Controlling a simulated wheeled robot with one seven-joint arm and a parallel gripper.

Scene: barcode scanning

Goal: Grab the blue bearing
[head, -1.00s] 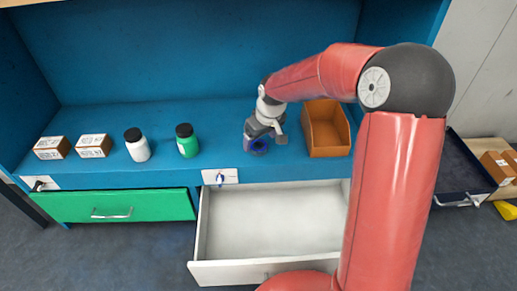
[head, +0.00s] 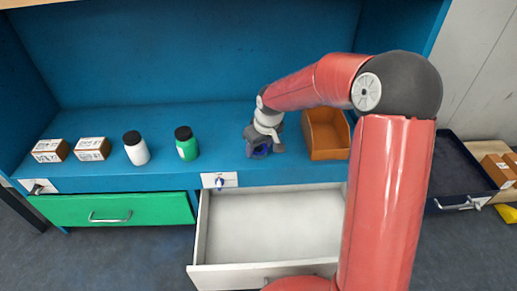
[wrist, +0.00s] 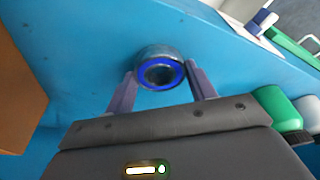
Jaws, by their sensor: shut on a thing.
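The blue bearing (wrist: 178,75), a grey metal ring with a bright blue inner band, is between the fingertips of my gripper (wrist: 160,82) in the wrist view. My gripper is shut on it, with one finger on each side. In the head view the bearing (head: 261,151) shows low at the front of my gripper (head: 258,146), over the blue bench top. Part of the bearing is hidden by my gripper there. I cannot tell whether the bearing touches the bench.
An orange bin (head: 327,140) stands just right of my gripper. A green bottle (head: 186,144), a white bottle (head: 136,149) and two small boxes (head: 92,149) stand to the left. Below, a white drawer (head: 270,225) is open and empty; a green drawer (head: 115,208) is beside it.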

